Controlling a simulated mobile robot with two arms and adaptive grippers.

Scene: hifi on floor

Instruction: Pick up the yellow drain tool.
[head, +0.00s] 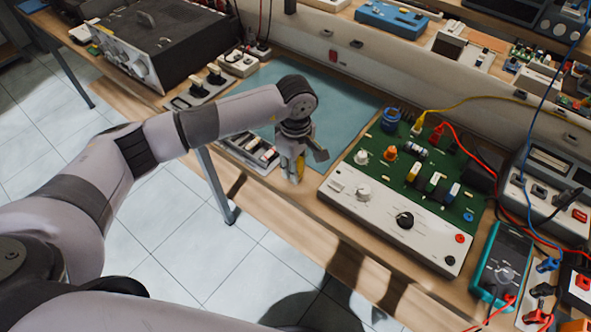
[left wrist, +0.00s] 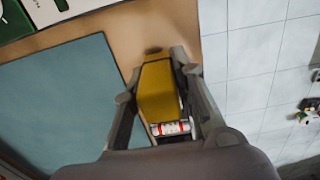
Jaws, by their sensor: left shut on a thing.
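The yellow drain tool (left wrist: 160,90) sits between the two fingers of my left gripper (left wrist: 158,85) in the left wrist view. My left gripper (head: 296,168) is shut on it. In the head view a little yellow of the drain tool (head: 300,165) shows between the fingers, near the table's front edge. A red and white banded piece (left wrist: 171,128) shows between the fingers close to the palm; I cannot tell whether it belongs to the tool. I cannot tell whether the tool touches the table. My right gripper is not in view.
A green circuit board unit with knobs (head: 405,200) stands right of my left gripper. A teal mat (head: 335,100) lies behind it. A tray of small parts (head: 250,152) is just left. A teal multimeter (head: 503,262) and cables crowd the right. Tiled floor lies beyond the front edge.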

